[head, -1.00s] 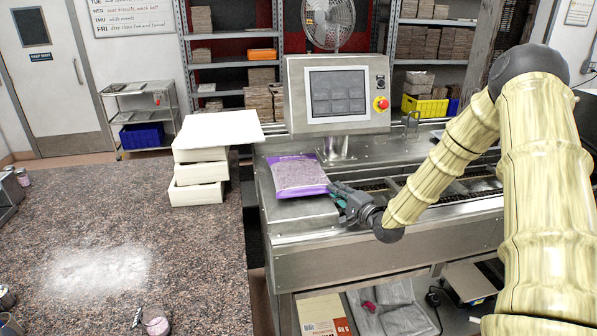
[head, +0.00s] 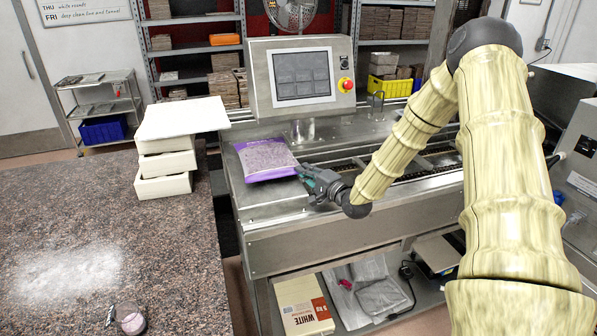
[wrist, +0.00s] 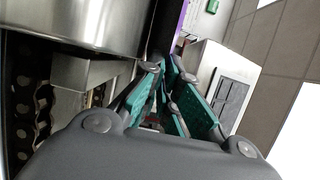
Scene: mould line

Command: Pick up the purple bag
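The purple bag (head: 266,160) is a flat, clear-fronted bag with purple edges and pale purple contents. It lies on the left end of the steel machine (head: 262,204), below its screen. My gripper (head: 304,176) is low at the bag's right corner, reaching in from the right. The two look touching or nearly so in the head view. In the wrist view the teal-padded fingers (wrist: 165,75) converge towards a narrow purple strip of the bag (wrist: 180,30). Whether the fingertips are closed on its edge is not clear. Most of the bag is out of the wrist view.
The screen unit (head: 304,74) with a red button stands behind the bag. White boxes (head: 163,165) are stacked to the left on a speckled counter (head: 100,230). A conveyor channel (head: 420,165) runs to the right. A shelf below holds a white-and-red box (head: 303,305) and grey bags.

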